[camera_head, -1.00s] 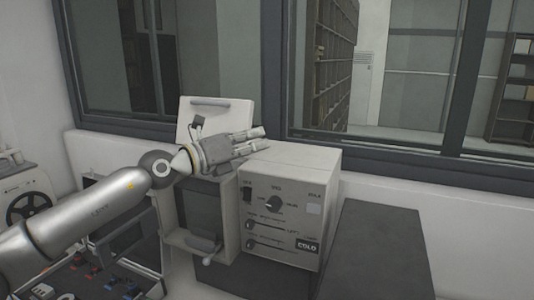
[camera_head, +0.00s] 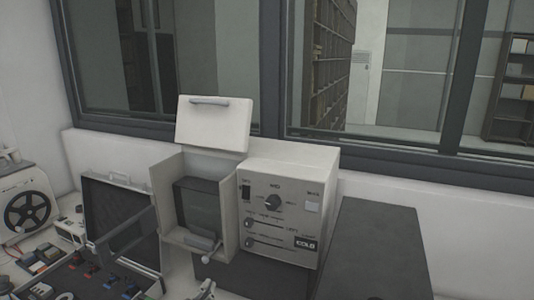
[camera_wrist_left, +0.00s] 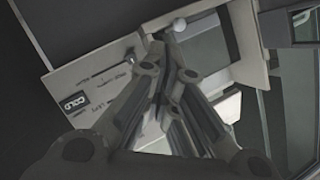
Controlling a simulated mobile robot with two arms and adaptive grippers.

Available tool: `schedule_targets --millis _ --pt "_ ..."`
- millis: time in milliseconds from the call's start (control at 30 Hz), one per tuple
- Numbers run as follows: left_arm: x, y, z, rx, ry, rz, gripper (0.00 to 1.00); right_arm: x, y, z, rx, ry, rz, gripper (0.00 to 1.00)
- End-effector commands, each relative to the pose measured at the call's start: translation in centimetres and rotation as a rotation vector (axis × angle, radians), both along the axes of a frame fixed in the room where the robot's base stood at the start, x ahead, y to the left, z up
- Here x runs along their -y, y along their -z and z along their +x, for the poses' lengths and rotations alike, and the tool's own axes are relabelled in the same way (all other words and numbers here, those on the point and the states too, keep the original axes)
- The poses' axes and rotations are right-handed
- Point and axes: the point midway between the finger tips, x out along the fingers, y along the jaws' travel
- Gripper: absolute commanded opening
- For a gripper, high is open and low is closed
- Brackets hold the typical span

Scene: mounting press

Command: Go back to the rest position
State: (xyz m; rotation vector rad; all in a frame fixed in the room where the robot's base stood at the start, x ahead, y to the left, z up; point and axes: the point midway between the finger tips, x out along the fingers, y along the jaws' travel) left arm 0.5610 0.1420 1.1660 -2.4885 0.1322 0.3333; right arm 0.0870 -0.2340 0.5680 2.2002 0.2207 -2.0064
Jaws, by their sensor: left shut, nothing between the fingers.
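The mounting press (camera_head: 290,205) stands on the worktop below the window, with a knob, sliders and a COLD display on its front. Its white lid (camera_head: 213,124) is raised, and the chamber at its left shows a dark block (camera_head: 197,205) inside. My left gripper (camera_head: 207,290) only just shows at the bottom edge of the head view, low in front of the press and apart from it. In the left wrist view its fingers (camera_wrist_left: 170,82) are shut and empty, with the press front (camera_wrist_left: 95,85) behind them. My right gripper is not in view.
An open case (camera_head: 118,215) with small coloured parts lies left of the press. A machine with a black reel (camera_head: 27,211) stands at the far left. A dark box (camera_head: 375,250) is right of the press. The space above the press is clear.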

Motion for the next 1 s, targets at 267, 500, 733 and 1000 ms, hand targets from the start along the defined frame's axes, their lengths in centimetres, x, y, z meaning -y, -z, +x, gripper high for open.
schedule_targets --millis 267,500,733,1000 --pt "-4.4 12.1 -13.6 -0.526 -0.192 -0.224 0.00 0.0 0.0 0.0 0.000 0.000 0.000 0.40" --pt "-5.9 16.1 -23.2 -0.812 -0.286 -0.313 0.00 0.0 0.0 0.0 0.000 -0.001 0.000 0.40" --pt "-6.4 19.0 -29.1 -0.993 -0.339 -0.354 0.00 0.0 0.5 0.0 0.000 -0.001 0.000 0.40" --pt "-6.1 27.4 -27.7 -1.016 -0.341 -0.345 0.00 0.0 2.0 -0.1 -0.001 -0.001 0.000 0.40"
